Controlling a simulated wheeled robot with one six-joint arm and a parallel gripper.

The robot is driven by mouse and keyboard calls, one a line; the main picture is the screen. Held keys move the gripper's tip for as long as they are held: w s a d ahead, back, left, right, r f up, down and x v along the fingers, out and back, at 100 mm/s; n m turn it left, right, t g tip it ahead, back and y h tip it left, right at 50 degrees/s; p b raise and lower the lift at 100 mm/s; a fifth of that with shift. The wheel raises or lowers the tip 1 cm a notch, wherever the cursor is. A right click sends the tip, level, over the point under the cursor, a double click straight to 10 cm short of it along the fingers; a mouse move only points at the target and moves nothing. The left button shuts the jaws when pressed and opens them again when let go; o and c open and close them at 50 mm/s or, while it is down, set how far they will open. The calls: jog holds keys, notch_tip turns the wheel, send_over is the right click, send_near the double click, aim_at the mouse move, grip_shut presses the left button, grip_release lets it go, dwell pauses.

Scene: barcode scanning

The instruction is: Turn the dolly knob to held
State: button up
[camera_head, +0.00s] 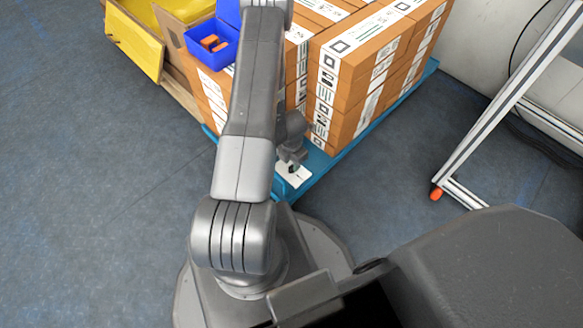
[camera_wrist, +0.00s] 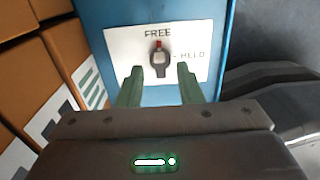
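The dolly knob (camera_wrist: 160,62) is a small dark and grey knob with a red mark at its top. It sits on a white plate (camera_wrist: 122,47) on the blue dolly (camera_wrist: 92,12). The red mark points up at the word FREE; the HELD label is to the knob's right. My gripper (camera_wrist: 160,71) is open, with one green finger to each side of the knob and a gap on both sides. I cannot tell how deep the fingers reach. In the head view my gripper (camera_head: 291,164) is low over the white plate (camera_head: 296,177) at the dolly's (camera_head: 320,163) near corner.
Stacked brown boxes (camera_head: 345,75) with white labels fill the dolly just behind the plate. A blue bin (camera_head: 211,45) and a yellow container (camera_head: 135,42) stand at the upper left. A metal frame (camera_head: 500,105) stands at right. The floor left of my arm is clear.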

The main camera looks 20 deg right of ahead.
jog(key=shift+f+b, duration=0.3)
jog(key=shift+f, duration=0.45)
grip_shut()
